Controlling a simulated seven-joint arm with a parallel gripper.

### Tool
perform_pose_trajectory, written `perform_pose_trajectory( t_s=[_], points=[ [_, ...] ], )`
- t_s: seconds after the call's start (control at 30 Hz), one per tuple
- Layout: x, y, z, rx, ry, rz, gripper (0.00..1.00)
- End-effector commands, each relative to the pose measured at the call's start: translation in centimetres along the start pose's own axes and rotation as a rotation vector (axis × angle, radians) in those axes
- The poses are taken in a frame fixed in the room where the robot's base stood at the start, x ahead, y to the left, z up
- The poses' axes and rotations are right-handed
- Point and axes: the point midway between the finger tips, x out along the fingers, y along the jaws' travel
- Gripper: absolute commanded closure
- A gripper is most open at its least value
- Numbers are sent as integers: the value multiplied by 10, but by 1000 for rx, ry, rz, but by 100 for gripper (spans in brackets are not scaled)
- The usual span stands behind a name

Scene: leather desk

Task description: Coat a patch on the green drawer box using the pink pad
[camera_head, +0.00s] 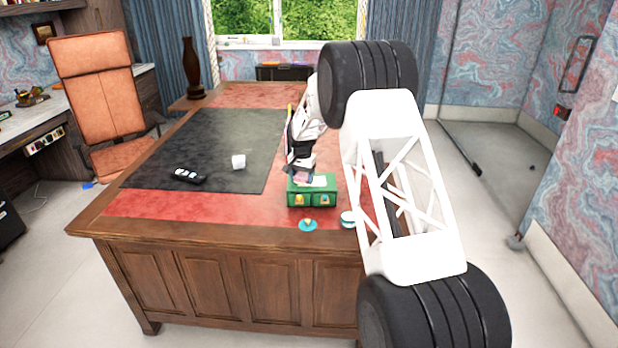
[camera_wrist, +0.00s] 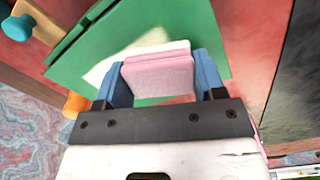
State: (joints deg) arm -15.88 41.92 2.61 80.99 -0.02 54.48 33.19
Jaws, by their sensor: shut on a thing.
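The green drawer box (camera_head: 311,198) stands on the red part of the desk near its front edge, with two orange-yellow knobs facing the near side. In the wrist view its green top (camera_wrist: 185,28) carries a pale cream patch (camera_wrist: 105,68). My gripper (camera_head: 305,172) is just above the box top. In the wrist view the blue fingers of my gripper (camera_wrist: 161,78) are shut on the pink pad (camera_wrist: 158,72), which lies over part of the pale patch. I cannot tell whether the pad touches the top.
A teal knobbed thing (camera_head: 308,225) and a white-and-teal round thing (camera_head: 348,218) lie near the desk's front edge. A white cup-like thing (camera_head: 238,161) and a black remote-like thing (camera_head: 188,176) are on the dark mat (camera_head: 215,135). Much of the mat is clear.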

Motion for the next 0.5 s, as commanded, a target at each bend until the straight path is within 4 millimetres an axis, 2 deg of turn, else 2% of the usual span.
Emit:
perform_pose_trajectory(
  t_s=[0.23,0.37,0.5],
  points=[
    [0,-21,9,-1,0,0,56],
    [0,-23,0,0,0,0,56],
    [1,-12,-4,0,0,0,56]
  ],
)
